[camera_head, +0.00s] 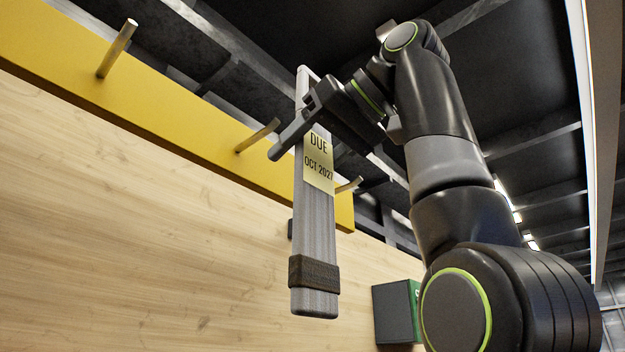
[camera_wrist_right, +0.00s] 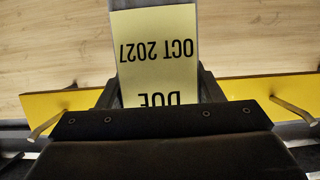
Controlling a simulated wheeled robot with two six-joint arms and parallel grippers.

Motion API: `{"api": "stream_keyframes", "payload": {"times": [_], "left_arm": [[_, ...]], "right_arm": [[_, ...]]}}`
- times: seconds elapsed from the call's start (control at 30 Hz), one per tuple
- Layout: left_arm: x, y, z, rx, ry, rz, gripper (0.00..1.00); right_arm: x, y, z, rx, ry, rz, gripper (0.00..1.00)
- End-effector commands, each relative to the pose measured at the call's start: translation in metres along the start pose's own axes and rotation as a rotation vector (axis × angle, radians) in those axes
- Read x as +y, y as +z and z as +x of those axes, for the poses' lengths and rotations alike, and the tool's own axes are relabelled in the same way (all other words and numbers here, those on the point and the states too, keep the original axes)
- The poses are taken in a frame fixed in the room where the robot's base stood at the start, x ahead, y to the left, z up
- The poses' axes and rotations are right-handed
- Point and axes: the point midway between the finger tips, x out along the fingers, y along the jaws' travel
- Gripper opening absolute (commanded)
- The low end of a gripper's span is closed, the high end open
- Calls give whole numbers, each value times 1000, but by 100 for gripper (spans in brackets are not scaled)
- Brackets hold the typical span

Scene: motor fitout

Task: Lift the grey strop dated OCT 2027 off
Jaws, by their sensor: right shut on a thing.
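The grey strop (camera_head: 314,235) hangs upright in the head view, with a yellow label reading DUE OCT 2027 (camera_head: 318,165) and a dark band near its lower end. My right gripper (camera_head: 291,137) is shut on the strop just above the label. The strop's narrow upper loop rises above the gripper. In the right wrist view the label (camera_wrist_right: 158,55) shows upside down between the fingers of my right gripper (camera_wrist_right: 160,95). My left gripper is not in view.
A yellow rail (camera_head: 170,95) with pegs, including a left peg (camera_head: 117,48) and a middle peg (camera_head: 258,135), runs along a wooden board (camera_head: 130,220). Another peg (camera_head: 349,185) shows just right of the strop. A dark green box (camera_head: 397,312) is at lower right.

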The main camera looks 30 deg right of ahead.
Motion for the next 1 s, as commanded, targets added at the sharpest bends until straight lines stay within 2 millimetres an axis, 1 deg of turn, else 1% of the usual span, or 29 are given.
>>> {"api": "stream_keyframes", "payload": {"times": [1.0], "left_arm": [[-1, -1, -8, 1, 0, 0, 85]], "right_arm": [[-1, -11, 49, 2, 0, -1, 24]]}}
